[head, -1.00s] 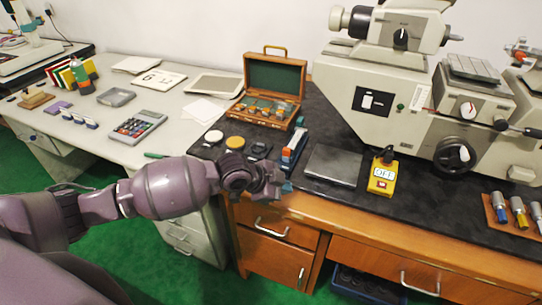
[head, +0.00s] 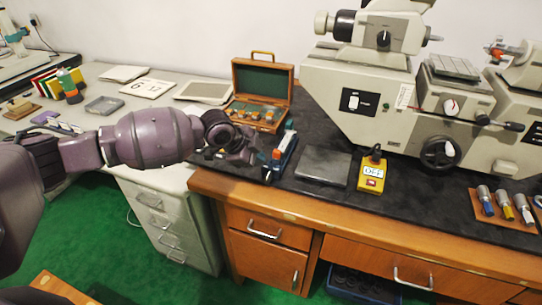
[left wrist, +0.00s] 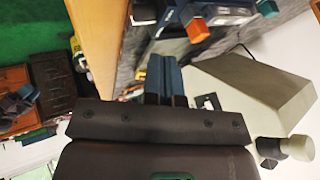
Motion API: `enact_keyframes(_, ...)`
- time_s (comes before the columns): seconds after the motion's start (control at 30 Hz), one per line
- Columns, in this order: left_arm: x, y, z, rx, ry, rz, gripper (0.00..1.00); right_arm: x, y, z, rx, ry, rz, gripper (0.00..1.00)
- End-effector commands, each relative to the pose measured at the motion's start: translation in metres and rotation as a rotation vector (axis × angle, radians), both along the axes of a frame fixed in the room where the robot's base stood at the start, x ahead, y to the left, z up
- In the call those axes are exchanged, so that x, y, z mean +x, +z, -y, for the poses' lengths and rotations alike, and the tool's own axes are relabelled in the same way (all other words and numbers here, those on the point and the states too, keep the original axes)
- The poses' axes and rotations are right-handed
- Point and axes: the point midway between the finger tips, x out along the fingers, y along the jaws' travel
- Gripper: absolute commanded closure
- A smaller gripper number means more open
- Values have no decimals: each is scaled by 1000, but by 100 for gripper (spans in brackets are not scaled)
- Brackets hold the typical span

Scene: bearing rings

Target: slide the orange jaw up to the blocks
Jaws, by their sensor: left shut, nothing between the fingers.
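A small blue fixture with pale parts (head: 285,151) stands on the black bench top, right of the wooden case. I cannot tell which is the jaw, nor pick out the blocks. My left gripper (head: 267,172) is beside the fixture's front left end. Its blue fingers (left wrist: 165,75) are together and empty, apart from the orange block. My right gripper is not in view.
An open wooden case (head: 262,93) stands behind the fixture. A grey plate (head: 323,164) and a yellow switch box (head: 372,173) lie to the right, before the large beige machine (head: 375,100). The bench's front edge is just below my gripper.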

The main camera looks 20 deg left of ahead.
Motion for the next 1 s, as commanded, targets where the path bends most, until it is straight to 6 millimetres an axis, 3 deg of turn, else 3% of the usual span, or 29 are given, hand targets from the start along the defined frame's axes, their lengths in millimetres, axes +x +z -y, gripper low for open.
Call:
enact_keyframes(0.27,23,-42,21,0,0,-2,100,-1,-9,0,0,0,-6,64)
enact_keyframes(0.4,43,-39,20,0,2,0,100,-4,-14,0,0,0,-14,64)
enact_keyframes(0.6,58,-38,20,0,1,-1,100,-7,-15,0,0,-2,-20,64)
enact_keyframes(1.0,62,-38,19,0,1,-1,100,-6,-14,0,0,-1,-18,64)
